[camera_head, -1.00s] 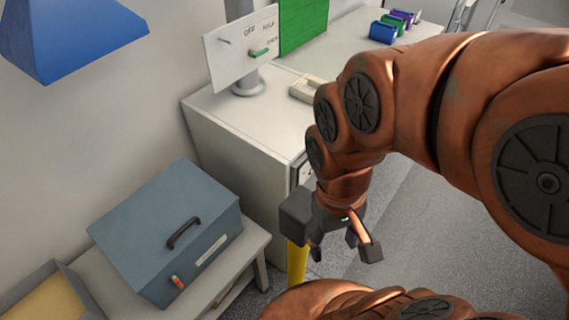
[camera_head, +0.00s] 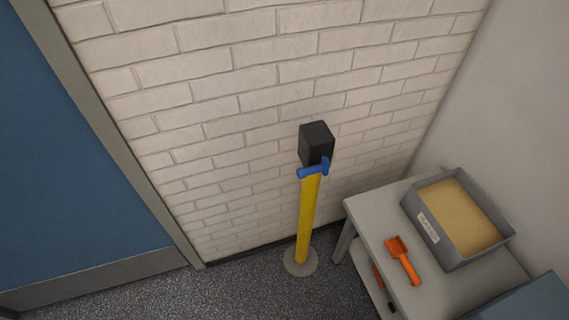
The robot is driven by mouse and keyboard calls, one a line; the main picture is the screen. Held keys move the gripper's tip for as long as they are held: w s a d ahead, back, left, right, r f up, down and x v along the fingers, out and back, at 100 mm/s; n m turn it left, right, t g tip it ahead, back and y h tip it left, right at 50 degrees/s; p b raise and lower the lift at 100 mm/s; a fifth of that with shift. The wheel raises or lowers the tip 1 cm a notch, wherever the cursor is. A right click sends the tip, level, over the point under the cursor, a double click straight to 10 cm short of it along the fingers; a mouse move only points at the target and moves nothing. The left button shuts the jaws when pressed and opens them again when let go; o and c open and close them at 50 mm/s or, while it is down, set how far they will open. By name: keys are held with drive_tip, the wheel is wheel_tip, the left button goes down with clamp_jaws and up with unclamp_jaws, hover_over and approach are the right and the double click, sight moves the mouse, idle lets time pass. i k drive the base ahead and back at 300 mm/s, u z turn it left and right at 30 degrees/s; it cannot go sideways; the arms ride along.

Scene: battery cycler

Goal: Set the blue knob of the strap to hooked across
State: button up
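A yellow post (camera_head: 306,220) stands upright on a round grey base (camera_head: 300,262) in front of the white brick wall. A black box-shaped head (camera_head: 316,143) sits on its top. The blue knob (camera_head: 313,171), a short bar with a thicker right end, lies across the front just below the black head. No strap stretched out from the head can be made out. My gripper is out of view.
A blue door (camera_head: 75,150) with a grey frame is at the left. At the right, a grey table (camera_head: 375,218) bears a grey tray of sand-coloured material (camera_head: 412,203) and an orange scoop (camera_head: 402,260). Speckled floor (camera_head: 225,285) lies open left of the post.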

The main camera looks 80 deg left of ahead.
sight(302, 172)
drive_tip(key=u, duration=2.9)
drive_tip(key=i, duration=0.35)
drive_tip(key=u, duration=2.15)
